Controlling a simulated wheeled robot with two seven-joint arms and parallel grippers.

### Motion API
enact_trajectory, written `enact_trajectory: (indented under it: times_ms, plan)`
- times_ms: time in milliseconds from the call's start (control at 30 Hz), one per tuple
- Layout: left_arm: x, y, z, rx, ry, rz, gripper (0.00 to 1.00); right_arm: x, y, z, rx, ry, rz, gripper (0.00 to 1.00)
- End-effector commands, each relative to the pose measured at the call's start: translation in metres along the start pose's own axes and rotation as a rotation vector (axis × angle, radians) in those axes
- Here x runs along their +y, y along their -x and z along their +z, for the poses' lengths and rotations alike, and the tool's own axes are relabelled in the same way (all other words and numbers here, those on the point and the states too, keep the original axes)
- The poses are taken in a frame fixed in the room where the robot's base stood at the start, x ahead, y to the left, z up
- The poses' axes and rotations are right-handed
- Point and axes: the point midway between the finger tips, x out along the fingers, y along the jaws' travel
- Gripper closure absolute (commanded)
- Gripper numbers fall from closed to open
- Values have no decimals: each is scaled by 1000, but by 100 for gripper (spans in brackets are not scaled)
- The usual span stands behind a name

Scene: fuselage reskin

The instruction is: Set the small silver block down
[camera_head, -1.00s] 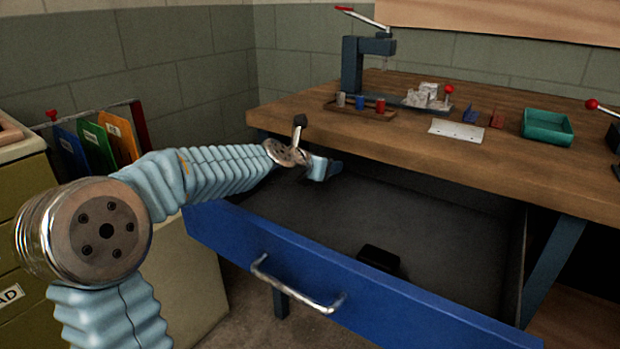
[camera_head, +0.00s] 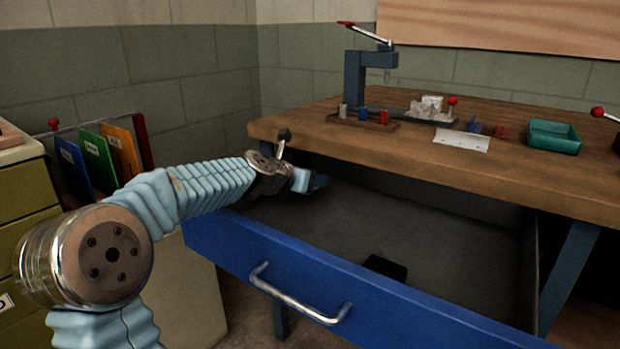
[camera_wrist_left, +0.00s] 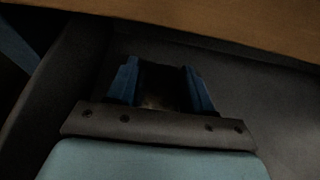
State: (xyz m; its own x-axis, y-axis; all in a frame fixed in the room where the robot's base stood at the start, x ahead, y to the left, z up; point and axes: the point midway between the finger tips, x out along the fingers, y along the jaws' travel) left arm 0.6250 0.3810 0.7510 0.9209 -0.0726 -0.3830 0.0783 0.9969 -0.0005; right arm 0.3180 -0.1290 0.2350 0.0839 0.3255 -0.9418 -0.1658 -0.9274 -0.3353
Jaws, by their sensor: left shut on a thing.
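My left gripper (camera_head: 318,183) is inside the open drawer, near its back left and below the bench top. In the left wrist view its blue fingers (camera_wrist_left: 163,85) stand apart with a dim, dark block (camera_wrist_left: 160,82) between them. The gripper is shut on this block, which I take to be the small silver block; its colour is hard to tell in the shadow. In the head view the block is not visible at the fingers. My right gripper is not in view.
The drawer (camera_head: 270,255) has a blue front and a silver handle (camera_head: 300,297). A black object (camera_head: 385,267) lies near its front; the rest of its floor looks clear. On the bench (camera_head: 385,160) stand a press (camera_head: 355,80), a small-parts tray (camera_head: 350,121) and a green bin (camera_head: 553,137).

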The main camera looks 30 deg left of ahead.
Motion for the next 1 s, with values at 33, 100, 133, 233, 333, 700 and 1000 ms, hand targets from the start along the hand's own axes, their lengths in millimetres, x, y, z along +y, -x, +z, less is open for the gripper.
enact_trajectory:
  times_ms: [33,100,133,233,333,700,1000]
  plan:
    - [0,-1,-1,-3,0,0,100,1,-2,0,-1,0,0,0]
    - [0,-1,-3,-3,0,0,100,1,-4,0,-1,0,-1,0]
    - [0,-2,-4,-3,0,0,100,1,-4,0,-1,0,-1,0]
    - [0,-2,-5,-3,-2,0,100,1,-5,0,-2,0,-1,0]
    - [0,-2,-6,0,-1,0,43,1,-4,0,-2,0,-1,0]
    - [0,-2,-5,0,-1,0,24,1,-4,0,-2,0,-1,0]
    - [1,27,6,-3,-1,4,24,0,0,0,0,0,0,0]
